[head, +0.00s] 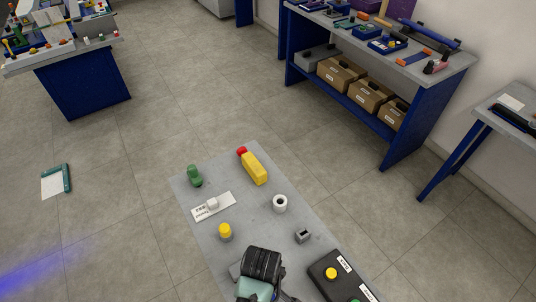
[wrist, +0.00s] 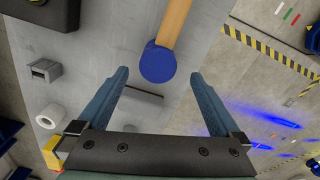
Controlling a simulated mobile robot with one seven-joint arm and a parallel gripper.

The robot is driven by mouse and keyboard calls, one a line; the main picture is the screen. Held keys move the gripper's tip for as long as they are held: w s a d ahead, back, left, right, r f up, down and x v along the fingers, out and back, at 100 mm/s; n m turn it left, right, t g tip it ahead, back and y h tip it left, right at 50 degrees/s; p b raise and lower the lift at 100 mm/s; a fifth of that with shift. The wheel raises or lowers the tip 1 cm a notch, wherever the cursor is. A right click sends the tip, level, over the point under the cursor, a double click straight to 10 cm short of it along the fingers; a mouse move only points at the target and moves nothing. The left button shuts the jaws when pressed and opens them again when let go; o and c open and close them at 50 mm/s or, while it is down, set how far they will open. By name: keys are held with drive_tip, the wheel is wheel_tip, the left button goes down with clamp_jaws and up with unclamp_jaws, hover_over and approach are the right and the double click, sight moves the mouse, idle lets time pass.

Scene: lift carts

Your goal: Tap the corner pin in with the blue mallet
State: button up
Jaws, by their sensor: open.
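The blue mallet (wrist: 157,63) shows in the wrist view with its round blue head toward my gripper. Its wooden handle (wrist: 176,22) runs up out of the picture. My gripper (wrist: 158,77) is open, its two fingers apart on either side of the mallet head, with nothing held between them. I cannot tell whether the fingers are level with the head or above it. In the head view my gripper is at the bottom, over the grey cart top (head: 262,210), and the mallet cannot be made out there. I cannot tell which item is the corner pin.
The cart top also bears a yellow-capped grey cylinder (head: 225,231), a white ring (head: 280,203), a slotted grey block (head: 303,236), a yellow block (head: 254,168), a green piece (head: 195,176) and a black button box (head: 340,274). A blue-legged workbench (head: 440,78) stands at the right.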

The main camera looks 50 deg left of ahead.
drive_tip(key=shift+w+d+f+p, duration=0.1)
drive_tip(key=shift+d+f+p, duration=0.1)
drive_tip(key=shift+f, duration=0.8)
drive_tip(key=shift+w+d+f+p, duration=0.1)
drive_tip(key=shift+f+p, duration=0.15)
drive_tip(key=shift+f, duration=0.7)
drive_tip(key=shift+w+d+f+p, duration=0.1)
drive_tip(key=shift+f+p, duration=0.1)
drive_tip(key=shift+f, duration=0.8)
clamp_jaws()
